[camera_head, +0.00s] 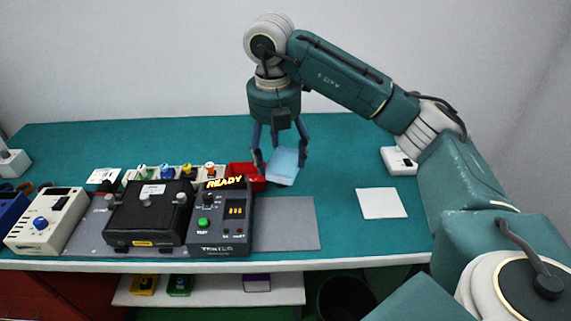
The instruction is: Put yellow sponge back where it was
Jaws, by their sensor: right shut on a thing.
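My right gripper (280,162) reaches down over the table's middle from the right. It is shut on a light blue block (283,167), which hangs tilted between its fingers. The block looks just above or at the table top; I cannot tell whether it touches. No sponge that is clearly yellow shows in this view. A white square pad (381,203) lies flat and bare on the teal table, right of the gripper. My left gripper is not in view.
A red bin (245,171) stands close left of the held block. In front are a grey mat (290,224), a dark tester (221,228) reading READY and a black case (148,222). A white device (399,160) sits back right. The back of the teal table (180,140) is clear.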

